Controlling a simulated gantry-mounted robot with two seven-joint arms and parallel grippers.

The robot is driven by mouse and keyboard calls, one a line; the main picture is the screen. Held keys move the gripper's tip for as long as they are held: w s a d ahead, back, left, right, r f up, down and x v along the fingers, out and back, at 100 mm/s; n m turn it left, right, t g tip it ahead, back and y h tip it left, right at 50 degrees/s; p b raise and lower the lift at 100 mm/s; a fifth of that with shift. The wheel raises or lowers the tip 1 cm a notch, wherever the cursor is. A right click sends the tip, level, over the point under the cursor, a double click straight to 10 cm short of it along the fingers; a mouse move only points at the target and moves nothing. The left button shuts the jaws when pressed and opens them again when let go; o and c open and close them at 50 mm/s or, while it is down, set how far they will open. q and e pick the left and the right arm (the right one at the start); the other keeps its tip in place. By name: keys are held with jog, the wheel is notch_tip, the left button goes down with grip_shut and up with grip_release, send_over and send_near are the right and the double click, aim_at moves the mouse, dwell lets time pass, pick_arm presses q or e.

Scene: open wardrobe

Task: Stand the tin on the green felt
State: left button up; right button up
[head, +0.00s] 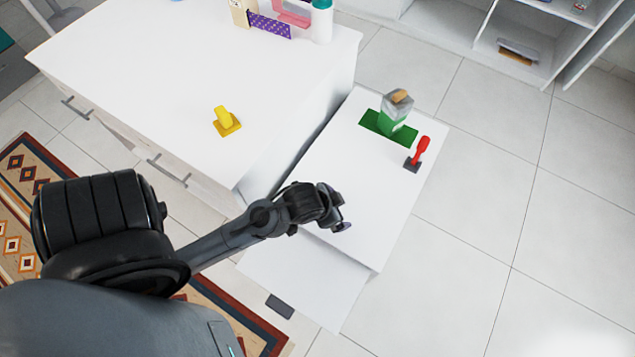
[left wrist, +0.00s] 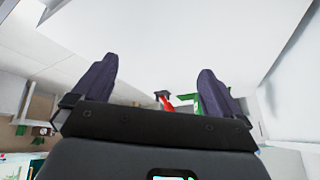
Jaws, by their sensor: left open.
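The tin (head: 397,108), seemingly the green and grey box-like thing with a tan top, stands upright on the green felt (head: 371,121) in the head view. The felt lies on a low white surface. My left gripper (head: 342,226) is above the nearer part of that surface, open and empty, well apart from the tin. In the left wrist view the two dark fingers of my left gripper (left wrist: 155,85) are spread wide. Some green shows beside the right finger there; I cannot tell tin from felt. My right gripper is not in view.
A red-handled thing with a dark base (head: 421,150) stands just right of the felt; its red handle also shows in the left wrist view (left wrist: 166,104). A yellow thing (head: 226,121) and a white bottle (head: 322,20) are on the higher white cabinet (head: 170,70). Tiled floor lies right.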

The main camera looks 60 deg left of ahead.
pick_arm(q)
jog(key=s+d+r+g, duration=0.1)
jog(key=s+d, duration=0.3)
jog(key=s, duration=0.4)
jog(key=shift+r+g+h, duration=0.2)
jog(key=shift+g+h, duration=0.2)
jog(key=shift+g, duration=0.2)
jog(key=shift+w+r, duration=0.1)
